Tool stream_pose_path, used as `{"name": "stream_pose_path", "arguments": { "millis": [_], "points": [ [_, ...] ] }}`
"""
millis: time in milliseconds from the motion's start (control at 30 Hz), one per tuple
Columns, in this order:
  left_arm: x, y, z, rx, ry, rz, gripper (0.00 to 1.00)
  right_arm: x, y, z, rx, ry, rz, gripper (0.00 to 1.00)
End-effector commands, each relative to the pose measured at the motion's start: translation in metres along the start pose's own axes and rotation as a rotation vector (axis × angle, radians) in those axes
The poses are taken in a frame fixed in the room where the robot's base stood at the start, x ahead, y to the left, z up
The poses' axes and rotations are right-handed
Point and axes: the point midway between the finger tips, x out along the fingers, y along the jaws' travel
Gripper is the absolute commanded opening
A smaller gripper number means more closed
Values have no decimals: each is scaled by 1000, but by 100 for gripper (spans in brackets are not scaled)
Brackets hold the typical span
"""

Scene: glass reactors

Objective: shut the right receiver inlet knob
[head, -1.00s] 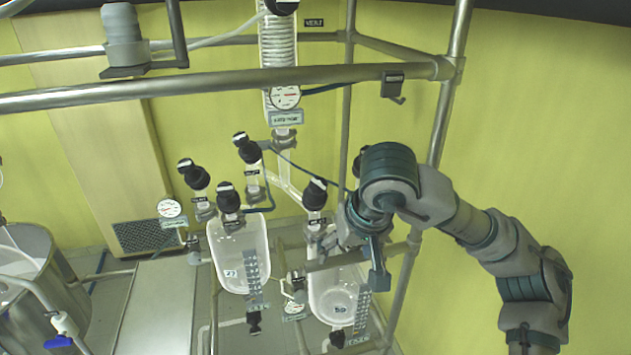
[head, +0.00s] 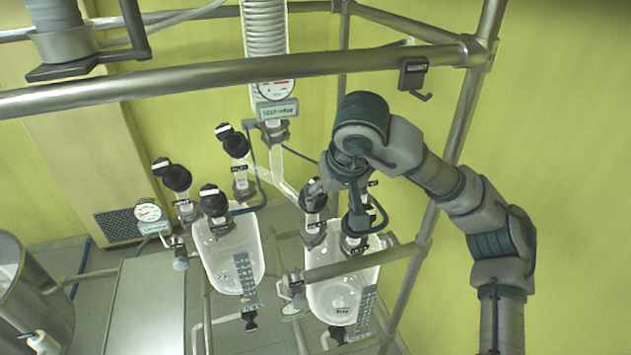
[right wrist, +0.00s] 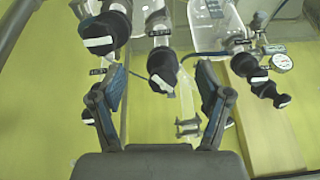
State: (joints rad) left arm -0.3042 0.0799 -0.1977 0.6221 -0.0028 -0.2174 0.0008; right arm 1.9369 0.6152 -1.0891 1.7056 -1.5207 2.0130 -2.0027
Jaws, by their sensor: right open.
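The right receiver (head: 330,302) is a clear glass vessel at lower centre right in the head view. Black knobs with white bars stand above it, one on the left (head: 313,194) and one in front (head: 355,228). The label print is too small to tell which is the inlet knob. My right gripper (head: 338,203) is over these knobs, and its fingers partly cover them. In the right wrist view my right gripper (right wrist: 160,90) is open and empty. A black knob (right wrist: 162,70) shows between and beyond its fingers, with no visible contact. My left gripper is out of view.
A larger-looking knob (right wrist: 103,32) is close to the left finger in the wrist view. The left receiver (head: 232,262) and its knobs stand to the left. A steel rail (head: 200,78) crosses above.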

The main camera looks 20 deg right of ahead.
Motion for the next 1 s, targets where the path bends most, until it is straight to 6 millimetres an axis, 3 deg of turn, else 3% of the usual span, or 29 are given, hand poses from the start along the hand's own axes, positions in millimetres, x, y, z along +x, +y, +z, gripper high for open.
{"name": "stream_pose_path", "arguments": {
  "millis": [300, 400, 600, 967, 1000],
  "points": [
    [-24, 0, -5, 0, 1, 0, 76, 31, -8, -72, 3, -10, -1, 76],
    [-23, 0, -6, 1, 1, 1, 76, 52, -7, -69, -2, -8, -1, 76],
    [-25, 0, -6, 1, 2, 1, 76, 74, -7, -68, -1, -4, 0, 76],
    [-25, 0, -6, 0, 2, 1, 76, 81, -6, -69, 1, -2, 1, 76],
    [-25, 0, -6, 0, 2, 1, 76, 80, -6, -69, 1, -2, 1, 69]
  ]
}}
